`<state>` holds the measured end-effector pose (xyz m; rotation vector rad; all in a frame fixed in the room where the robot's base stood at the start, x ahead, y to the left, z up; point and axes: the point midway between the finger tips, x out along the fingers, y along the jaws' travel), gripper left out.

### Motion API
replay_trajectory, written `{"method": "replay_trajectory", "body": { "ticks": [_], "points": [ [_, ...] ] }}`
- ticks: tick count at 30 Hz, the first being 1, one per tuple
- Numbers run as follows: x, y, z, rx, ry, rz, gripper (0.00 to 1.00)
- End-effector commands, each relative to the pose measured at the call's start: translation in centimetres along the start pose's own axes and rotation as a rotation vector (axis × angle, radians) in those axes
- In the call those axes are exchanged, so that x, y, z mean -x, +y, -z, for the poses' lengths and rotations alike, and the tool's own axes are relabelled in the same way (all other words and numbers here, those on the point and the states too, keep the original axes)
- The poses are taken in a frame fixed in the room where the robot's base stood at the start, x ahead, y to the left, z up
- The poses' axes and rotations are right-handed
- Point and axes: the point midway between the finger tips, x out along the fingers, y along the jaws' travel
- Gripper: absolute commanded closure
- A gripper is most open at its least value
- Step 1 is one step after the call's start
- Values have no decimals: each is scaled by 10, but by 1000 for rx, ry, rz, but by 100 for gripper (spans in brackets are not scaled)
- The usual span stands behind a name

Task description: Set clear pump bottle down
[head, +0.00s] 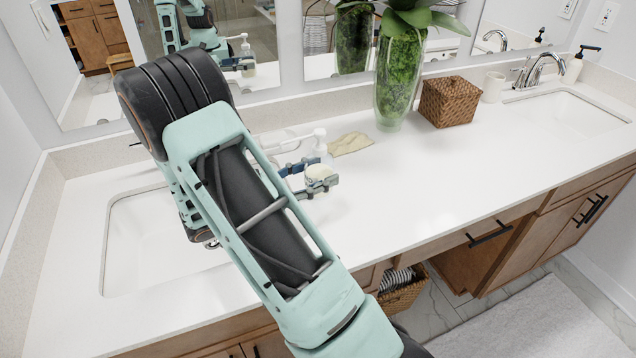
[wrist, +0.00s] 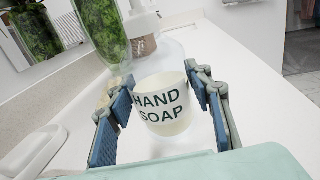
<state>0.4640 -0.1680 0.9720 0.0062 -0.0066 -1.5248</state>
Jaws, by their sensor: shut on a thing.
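The clear pump bottle (wrist: 163,106) has a white pump top and a label reading "HAND SOAP". It stands upright between the two blue-padded fingers of my gripper (wrist: 165,112) in the wrist view. In the head view the bottle (head: 319,172) is at the middle of the white counter (head: 420,190), with my gripper (head: 308,178) shut on it from the left. My arm hides part of the counter around it. I cannot tell whether the bottle's base touches the counter.
A sink (head: 150,245) is at left, another (head: 565,110) at far right. The counter's front right is clear.

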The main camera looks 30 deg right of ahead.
Motion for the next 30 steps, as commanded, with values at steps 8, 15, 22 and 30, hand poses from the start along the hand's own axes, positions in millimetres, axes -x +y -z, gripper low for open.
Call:
{"method": "replay_trajectory", "body": {
  "ticks": [8,15,22,30],
  "points": [
    [0,0,29,0,-2,0,90],
    [0,0,30,-1,-1,0,90],
    [0,-1,32,-1,1,0,37],
    [0,-1,32,-1,1,0,36]
  ]
}}
